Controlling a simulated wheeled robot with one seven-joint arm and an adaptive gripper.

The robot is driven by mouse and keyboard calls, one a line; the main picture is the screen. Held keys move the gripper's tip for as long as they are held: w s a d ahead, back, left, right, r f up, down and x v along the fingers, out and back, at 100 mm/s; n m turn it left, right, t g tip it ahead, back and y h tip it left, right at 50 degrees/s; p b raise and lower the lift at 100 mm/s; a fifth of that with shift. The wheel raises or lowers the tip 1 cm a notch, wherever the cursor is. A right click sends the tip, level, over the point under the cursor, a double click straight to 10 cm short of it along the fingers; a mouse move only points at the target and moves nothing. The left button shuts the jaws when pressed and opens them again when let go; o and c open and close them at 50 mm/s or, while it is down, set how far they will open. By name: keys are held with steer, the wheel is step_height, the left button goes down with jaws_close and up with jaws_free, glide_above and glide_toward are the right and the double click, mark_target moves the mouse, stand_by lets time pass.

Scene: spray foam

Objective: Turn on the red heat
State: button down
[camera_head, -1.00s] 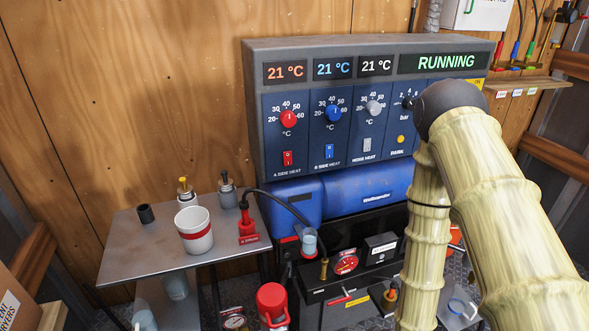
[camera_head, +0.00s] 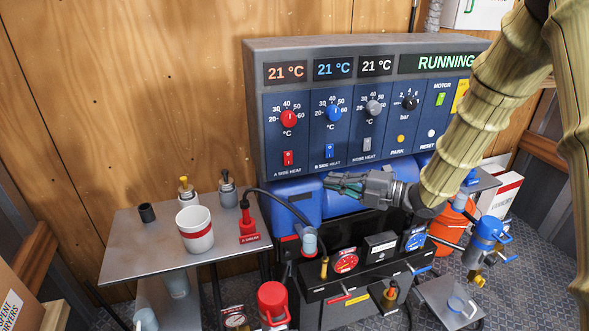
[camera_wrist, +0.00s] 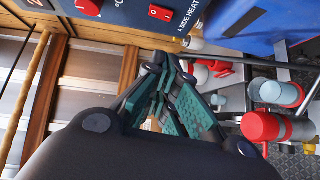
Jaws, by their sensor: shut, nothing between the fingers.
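The red A SIDE HEAT rocker switch (camera_head: 288,158) is low on the left panel of the machine, below the red dial (camera_head: 289,119). The switch also shows at the top of the wrist view (camera_wrist: 160,13); which way it is tipped I cannot tell. The orange display (camera_head: 286,72) above reads 21 °C. My gripper (camera_head: 332,183) is shut and empty, with its green-padded fingers pointing left in front of the blue tanks. It is below and to the right of the red switch, apart from it. In the wrist view the fingers (camera_wrist: 165,68) are together.
Blue (camera_head: 329,151) and grey (camera_head: 367,145) heat switches sit to the right of the red one. A metal table (camera_head: 140,246) at left holds a white cup (camera_head: 195,229) and small bottles. The air before the left panel is clear.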

mark_target(288, 158)
steer(key=shift+w+d+f+p+x, duration=0.15)
steer(key=shift+w+p+x, duration=0.45)
steer(key=shift+x, duration=1.55)
steer(key=shift+w+d+p+x, duration=0.25)
steer(key=shift+p+x, duration=0.8)
steer(key=shift+x, duration=1.1)
steer(key=shift+w+d+f+p+x, duration=0.1)
steer(key=shift+w+d+p+x, duration=0.5)
steer(key=shift+x, duration=1.55)
steer(key=shift+s+a+f, duration=0.15)
steer(key=shift+s+a, duration=0.05)
steer(key=shift+a, duration=0.15)
steer(key=shift+w+f+b, duration=0.15)
steer(key=shift+f+b, duration=0.05)
steer(key=shift+b, duration=0.75)
steer(key=shift+r, duration=0.2)
steer(key=shift+a, duration=0.1)
